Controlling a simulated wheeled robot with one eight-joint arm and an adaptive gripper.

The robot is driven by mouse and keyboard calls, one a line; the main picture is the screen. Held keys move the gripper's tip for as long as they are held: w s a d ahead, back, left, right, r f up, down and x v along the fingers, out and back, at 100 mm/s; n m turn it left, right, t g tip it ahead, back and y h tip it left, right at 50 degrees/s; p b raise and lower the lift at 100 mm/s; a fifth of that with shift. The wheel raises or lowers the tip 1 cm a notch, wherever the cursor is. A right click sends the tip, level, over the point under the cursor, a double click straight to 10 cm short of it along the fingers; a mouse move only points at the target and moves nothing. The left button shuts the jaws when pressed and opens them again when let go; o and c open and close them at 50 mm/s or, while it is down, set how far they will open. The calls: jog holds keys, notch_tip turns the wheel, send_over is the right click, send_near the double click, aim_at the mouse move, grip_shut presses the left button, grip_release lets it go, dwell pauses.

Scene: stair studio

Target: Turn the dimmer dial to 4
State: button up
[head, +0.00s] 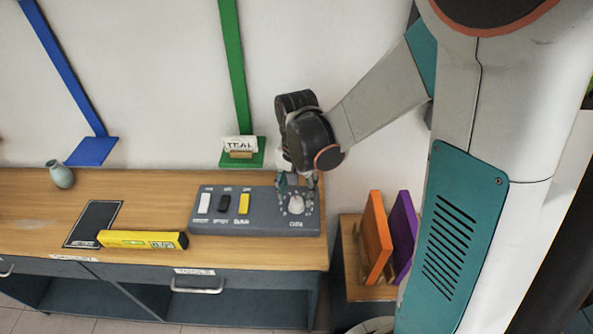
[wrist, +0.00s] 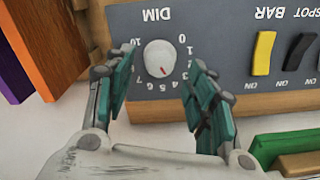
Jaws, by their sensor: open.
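The dimmer dial (wrist: 160,58) is a round white knob on the grey control panel (wrist: 215,50), under upside-down "DIM" lettering in the wrist view. Its red mark points down and slightly right, around the 4 and 5 on the printed scale; I cannot tell the exact number. My gripper (wrist: 162,82) is open, with a teal-padded finger on either side of the dial and visible gaps to it. In the head view, my gripper (head: 297,184) reaches down at the panel's right end, just above the dial (head: 296,204).
White, dark and yellow (head: 244,204) switches sit on the panel left of the dial. A yellow level (head: 142,240) lies on the bench front. Orange (head: 376,238) and purple boards stand right of the bench. A green ledge (head: 228,160) is on the wall behind.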

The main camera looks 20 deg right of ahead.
aim_at(297, 200)
notch_tip(297, 200, up, 9)
dwell(0.3)
jog(key=shift+s, duration=0.1)
dwell(0.4)
jog(key=s+r+n+t, duration=0.7)
jog(key=s+n, duration=0.1)
jog(key=s, duration=0.3)
jog(key=shift+s+r, duration=0.15)
jog(key=shift+r, duration=0.15)
dwell(0.7)
